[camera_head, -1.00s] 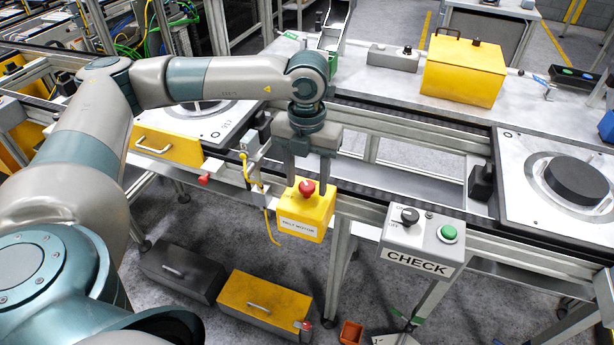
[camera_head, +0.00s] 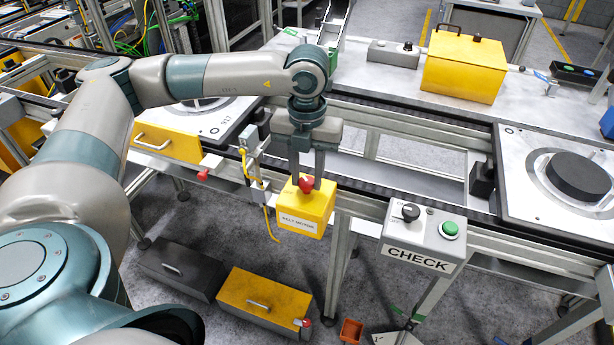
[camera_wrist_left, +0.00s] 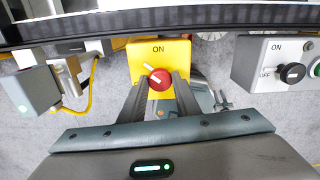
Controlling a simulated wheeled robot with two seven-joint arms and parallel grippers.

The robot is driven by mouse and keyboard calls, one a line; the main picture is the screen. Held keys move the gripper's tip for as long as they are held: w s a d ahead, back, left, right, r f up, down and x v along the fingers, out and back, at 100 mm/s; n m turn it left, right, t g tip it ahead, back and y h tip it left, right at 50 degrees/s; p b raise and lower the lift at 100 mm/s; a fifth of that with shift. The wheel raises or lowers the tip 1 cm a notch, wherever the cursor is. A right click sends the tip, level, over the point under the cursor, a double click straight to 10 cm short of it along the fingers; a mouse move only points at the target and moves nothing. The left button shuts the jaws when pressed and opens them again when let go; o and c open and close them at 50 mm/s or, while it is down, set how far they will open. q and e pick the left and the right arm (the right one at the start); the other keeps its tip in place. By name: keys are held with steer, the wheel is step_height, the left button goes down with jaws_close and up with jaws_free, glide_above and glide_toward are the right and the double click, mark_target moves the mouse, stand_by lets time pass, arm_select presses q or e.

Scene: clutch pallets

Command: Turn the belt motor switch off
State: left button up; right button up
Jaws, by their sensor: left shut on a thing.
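The belt motor switch is a yellow box (camera_head: 304,212) with a red knob (camera_head: 306,185) on top and a label on its front. It hangs at the near side of the conveyor frame. In the left wrist view the box (camera_wrist_left: 143,61) shows "ON" above the red knob (camera_wrist_left: 159,80). A white mark by the knob points up and left of it. My left gripper (camera_head: 306,181) reaches down from above, its two fingers shut on the sides of the knob. The fingers hide part of the box top, and no OFF marking is visible there. My right gripper is not in view.
A grey CHECK box (camera_head: 424,238) with a black selector and green button stands to the right. A bracket with a yellow cable (camera_head: 268,222) hangs close at left. A yellow drawer case (camera_head: 262,300) and a dark one (camera_head: 180,268) lie on the floor below.

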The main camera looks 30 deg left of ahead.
arm_select(q)
steer(key=n+b, duration=0.2)
steer(key=shift+f+n+b, duration=0.2)
steer(key=shift+n+b, duration=0.1)
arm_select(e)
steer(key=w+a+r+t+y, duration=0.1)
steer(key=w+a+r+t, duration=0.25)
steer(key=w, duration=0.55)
arm_select(q)
steer(key=shift+n+b, duration=0.3)
steer(key=shift+n, duration=0.1)
steer(key=shift+n+b, duration=0.5)
steer(key=shift+n, duration=0.3)
steer(key=shift+r+n+b, duration=0.25)
steer(key=shift+n+b, duration=0.3)
steer(key=shift+n, duration=0.95)
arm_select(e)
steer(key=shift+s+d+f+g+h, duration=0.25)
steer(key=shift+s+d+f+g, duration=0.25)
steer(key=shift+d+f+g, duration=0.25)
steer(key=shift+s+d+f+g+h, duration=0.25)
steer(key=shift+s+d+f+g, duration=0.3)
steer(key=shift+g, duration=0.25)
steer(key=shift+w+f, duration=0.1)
arm_select(q)
steer(key=o, duration=1)
steer(key=shift+o, duration=0.2)
steer(key=shift+r, duration=0.1)
